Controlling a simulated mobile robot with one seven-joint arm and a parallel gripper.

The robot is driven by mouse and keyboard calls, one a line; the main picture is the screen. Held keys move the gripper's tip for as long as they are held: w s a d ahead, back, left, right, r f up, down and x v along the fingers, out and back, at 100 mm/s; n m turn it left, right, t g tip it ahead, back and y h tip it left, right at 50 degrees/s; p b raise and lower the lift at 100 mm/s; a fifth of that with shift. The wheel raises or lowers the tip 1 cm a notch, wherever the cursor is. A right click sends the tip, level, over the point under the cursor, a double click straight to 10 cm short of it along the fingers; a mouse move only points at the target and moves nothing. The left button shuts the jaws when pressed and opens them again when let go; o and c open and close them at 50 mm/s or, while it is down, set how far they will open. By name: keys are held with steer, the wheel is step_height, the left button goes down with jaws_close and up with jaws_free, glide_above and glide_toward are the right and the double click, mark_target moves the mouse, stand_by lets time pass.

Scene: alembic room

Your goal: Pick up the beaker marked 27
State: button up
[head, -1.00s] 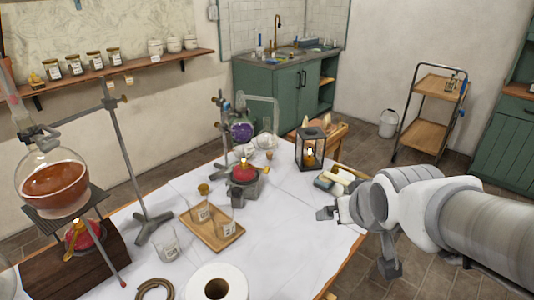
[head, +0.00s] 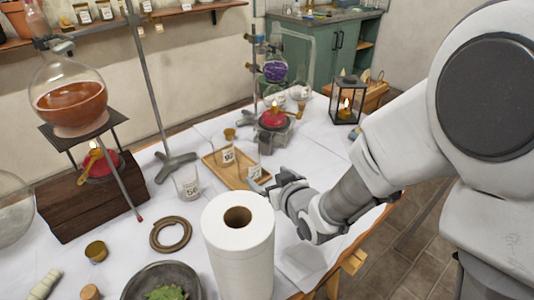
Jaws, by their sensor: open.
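Three small glass beakers with white labels are in the head view. One beaker (head: 187,187) stands on the white cloth left of the tray; its label seems to read 56. A second beaker (head: 228,156) stands on the wooden tray (head: 212,167), its label too small to read surely. A third beaker (head: 254,171) is at the tray's right end, its label also unclear, so I cannot tell which is marked 27. My gripper (head: 262,186) is open, just in front of and right of the third beaker, its fingers toward the tray. Contact cannot be told.
A paper roll (head: 240,250) stands tall close in front of my gripper. A rope ring (head: 170,235), a stand with a round flask (head: 70,95), a red burner (head: 274,117) and a lantern (head: 347,105) are around. Cloth right of the tray is mostly clear.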

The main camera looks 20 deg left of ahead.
mark_target(246, 158)
steer(key=b+x, duration=0.2)
steer(key=x, duration=1.4)
steer(key=shift+f, duration=0.15)
steer(key=c, duration=1.2)
steer(key=shift+o, duration=0.2)
